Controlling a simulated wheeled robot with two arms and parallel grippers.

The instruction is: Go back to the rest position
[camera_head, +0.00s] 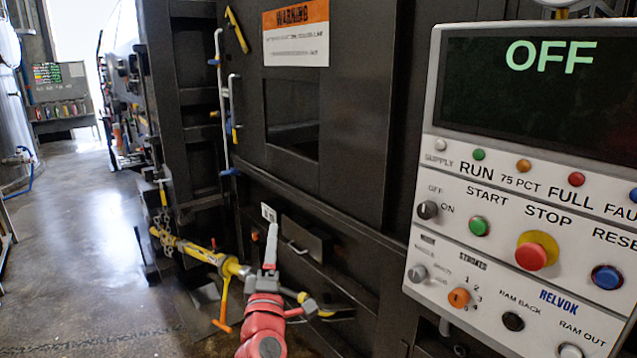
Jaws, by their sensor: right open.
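My right gripper (288,272) is at the end of my red arm, which rises from the bottom centre. It is open, and one pale grey finger points up in front of the dark machine. Nothing shows between its fingers. A yellow bar with an orange handle (223,303) lies just left of the gripper, and its right end passes close to the wrist. I cannot tell whether they touch. My left gripper is not in view. The control panel (425,250) on the right reads OFF on its dark display (550,95).
The dark compactor (360,130) fills the middle, with a warning sign (296,35) and upright rods. A chain (163,225) hangs by the yellow bar's left end. The concrete floor (70,250) on the left is largely clear. A rack (62,108) stands far back.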

